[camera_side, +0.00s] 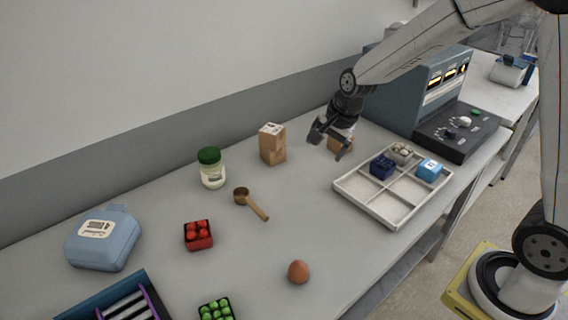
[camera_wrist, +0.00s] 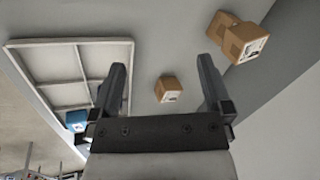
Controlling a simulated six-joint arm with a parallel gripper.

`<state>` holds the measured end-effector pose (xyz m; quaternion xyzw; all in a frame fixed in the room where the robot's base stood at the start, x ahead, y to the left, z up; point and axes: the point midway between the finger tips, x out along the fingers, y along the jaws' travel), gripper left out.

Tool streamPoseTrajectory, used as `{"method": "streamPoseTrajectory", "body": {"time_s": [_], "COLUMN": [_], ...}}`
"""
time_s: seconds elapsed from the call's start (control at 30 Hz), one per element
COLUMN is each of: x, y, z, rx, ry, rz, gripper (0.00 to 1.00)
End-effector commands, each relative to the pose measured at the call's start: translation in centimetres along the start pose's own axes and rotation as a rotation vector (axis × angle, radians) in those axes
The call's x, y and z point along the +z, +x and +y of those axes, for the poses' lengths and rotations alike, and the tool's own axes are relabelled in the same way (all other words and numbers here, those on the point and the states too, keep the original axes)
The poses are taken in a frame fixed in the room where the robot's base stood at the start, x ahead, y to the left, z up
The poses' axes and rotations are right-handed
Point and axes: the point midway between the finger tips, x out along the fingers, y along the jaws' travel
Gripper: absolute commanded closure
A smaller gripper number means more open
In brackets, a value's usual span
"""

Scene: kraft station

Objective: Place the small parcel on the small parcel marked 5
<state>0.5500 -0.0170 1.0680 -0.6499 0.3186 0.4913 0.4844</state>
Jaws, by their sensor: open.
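A small brown parcel (camera_wrist: 168,88) with a white label lies between and beyond my finger tips in the wrist view. In the side view this parcel (camera_side: 340,144) is partly hidden behind my gripper (camera_side: 331,142). My gripper is open and empty, pointing down at the parcel, and it also shows in the wrist view (camera_wrist: 162,68). Left of it in the side view stands a brown parcel stack (camera_side: 272,146), apparently two parcels, with a label on top. The stack is at the upper right of the wrist view (camera_wrist: 240,38). The label marks are too small to read.
A white divided tray (camera_side: 362,203) holding several small items stands right of my gripper. A grey machine (camera_side: 415,95) is behind it.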

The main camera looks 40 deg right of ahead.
Motion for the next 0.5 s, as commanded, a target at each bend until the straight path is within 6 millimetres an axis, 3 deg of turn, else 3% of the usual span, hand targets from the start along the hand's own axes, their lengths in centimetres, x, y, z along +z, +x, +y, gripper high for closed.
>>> {"method": "streamPoseTrajectory", "body": {"time_s": [0.5], "x": [5.6], "y": [-1.4], "z": [11.2], "rx": [0.089], "ry": [-0.947], "rz": [-0.018], "gripper": [0.00]}}
